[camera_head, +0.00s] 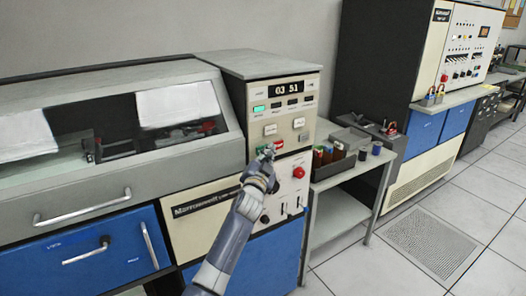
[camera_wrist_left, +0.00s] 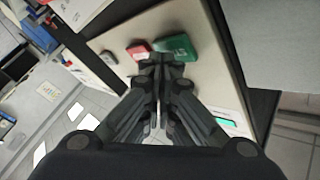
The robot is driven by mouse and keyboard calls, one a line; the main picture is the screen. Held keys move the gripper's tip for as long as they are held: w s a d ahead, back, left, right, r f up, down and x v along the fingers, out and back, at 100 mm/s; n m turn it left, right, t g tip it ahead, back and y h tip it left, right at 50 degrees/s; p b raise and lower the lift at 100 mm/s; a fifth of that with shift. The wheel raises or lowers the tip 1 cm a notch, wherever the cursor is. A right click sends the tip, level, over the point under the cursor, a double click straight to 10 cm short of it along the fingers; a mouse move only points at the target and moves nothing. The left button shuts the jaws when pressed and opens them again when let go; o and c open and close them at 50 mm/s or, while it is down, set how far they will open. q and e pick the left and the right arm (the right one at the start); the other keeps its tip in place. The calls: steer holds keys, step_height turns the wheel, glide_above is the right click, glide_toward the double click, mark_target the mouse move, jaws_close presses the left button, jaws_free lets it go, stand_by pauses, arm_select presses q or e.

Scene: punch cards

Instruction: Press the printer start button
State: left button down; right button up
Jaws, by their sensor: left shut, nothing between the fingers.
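The printer's cream control panel (camera_head: 287,98) stands at the centre of the head view, with a lit display reading "03 51". A green button (camera_wrist_left: 175,47) and a red button (camera_wrist_left: 138,50) sit side by side on it in the wrist view. The red button (camera_head: 279,144) also shows in the head view, while the green one is mostly hidden behind my gripper. My left gripper (camera_head: 267,151) is shut and empty, its fingertips (camera_wrist_left: 159,64) close to the gap between the two buttons. I cannot tell whether they touch. Button labels are not readable. My right gripper is out of view.
A round red knob (camera_head: 298,172) sits lower on the panel, right of my gripper. A side table (camera_head: 341,213) with a tray of coloured items (camera_head: 335,157) stands to the right. The printer's glazed cover (camera_head: 95,125) is at the left. Tiled floor at the lower right is open.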

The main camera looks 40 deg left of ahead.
arm_select(q)
steer(key=shift+w+a, duration=0.1)
steer(key=shift+a, duration=0.15)
steer(key=shift+d, duration=0.15)
stand_by(0.4)
steer(key=shift+s+d, duration=0.35)
steer(key=shift+d, duration=0.3)
steer(key=d, duration=0.1)
steer(key=s+d, duration=0.1)
steer(key=d, duration=0.1)
steer(key=s+d, duration=0.1)
steer(key=shift+d, duration=0.3)
stand_by(0.7)
